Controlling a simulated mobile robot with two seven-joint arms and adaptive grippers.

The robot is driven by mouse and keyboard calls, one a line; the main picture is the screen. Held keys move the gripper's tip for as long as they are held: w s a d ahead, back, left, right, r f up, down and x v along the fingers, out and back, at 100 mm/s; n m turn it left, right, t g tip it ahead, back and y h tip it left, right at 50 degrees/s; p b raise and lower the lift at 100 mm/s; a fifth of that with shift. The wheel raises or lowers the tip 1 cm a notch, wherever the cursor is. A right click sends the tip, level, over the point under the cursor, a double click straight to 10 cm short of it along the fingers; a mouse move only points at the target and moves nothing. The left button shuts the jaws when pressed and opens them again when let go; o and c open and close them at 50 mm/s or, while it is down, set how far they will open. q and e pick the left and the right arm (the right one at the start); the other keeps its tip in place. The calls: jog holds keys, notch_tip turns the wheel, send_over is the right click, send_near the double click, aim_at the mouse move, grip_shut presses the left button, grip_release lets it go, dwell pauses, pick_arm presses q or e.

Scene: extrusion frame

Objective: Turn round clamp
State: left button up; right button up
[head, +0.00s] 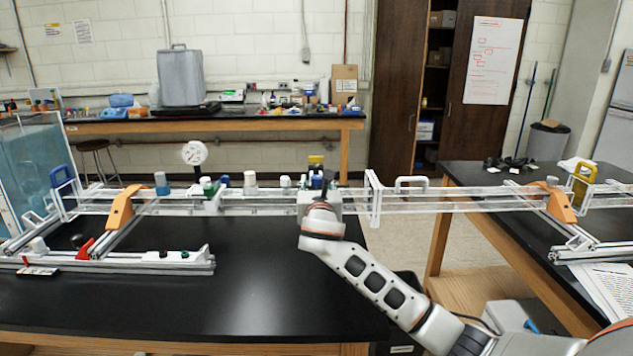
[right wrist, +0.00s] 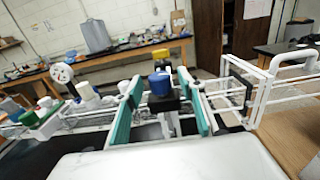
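My right gripper (head: 322,190) reaches the long clear rail of the extrusion frame (head: 450,202) near its middle; the wrist hides most of its fingers in the head view. In the right wrist view, the right gripper (right wrist: 162,98) is open, with a teal-padded finger on each side. A round blue knob (right wrist: 160,83) on a dark post, which looks like the round clamp, stands between the fingers. Gaps show on both sides of it. A yellow-topped part (right wrist: 161,55) is just behind it. My left gripper is not in view.
A white gauge (head: 194,153) and several small knobbed fittings stand along the rail to the left. Orange brackets (head: 122,207) support the rail. A clear upright plate (head: 373,198) is close on the right. The black table (head: 260,285) has clear room in front.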

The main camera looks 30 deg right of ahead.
jog(key=shift+x, duration=0.85)
